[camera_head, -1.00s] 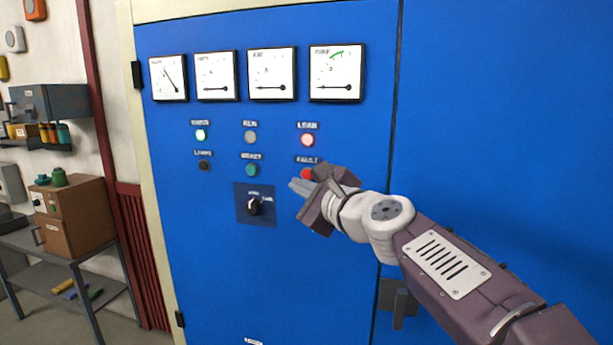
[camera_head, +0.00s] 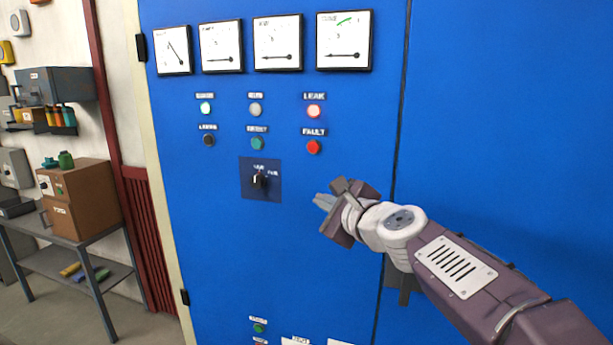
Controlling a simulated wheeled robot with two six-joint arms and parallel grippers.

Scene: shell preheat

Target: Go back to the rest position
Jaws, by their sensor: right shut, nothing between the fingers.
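My right gripper (camera_head: 324,203) is shut and empty. It is in front of the blue cabinet (camera_head: 220,250), right of the black rotary switch (camera_head: 260,180) and below the red fault button (camera_head: 313,147). It looks apart from both. The arm comes in from the lower right and hides part of the cabinet door and most of a dark handle (camera_head: 405,297). My left gripper is not in view.
Several gauges (camera_head: 344,41) line the cabinet top, above lamps such as the lit leak lamp (camera_head: 314,111). More small controls (camera_head: 259,328) show low on the door. A metal table (camera_head: 110,240) with a brown box (camera_head: 78,200) stands at left.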

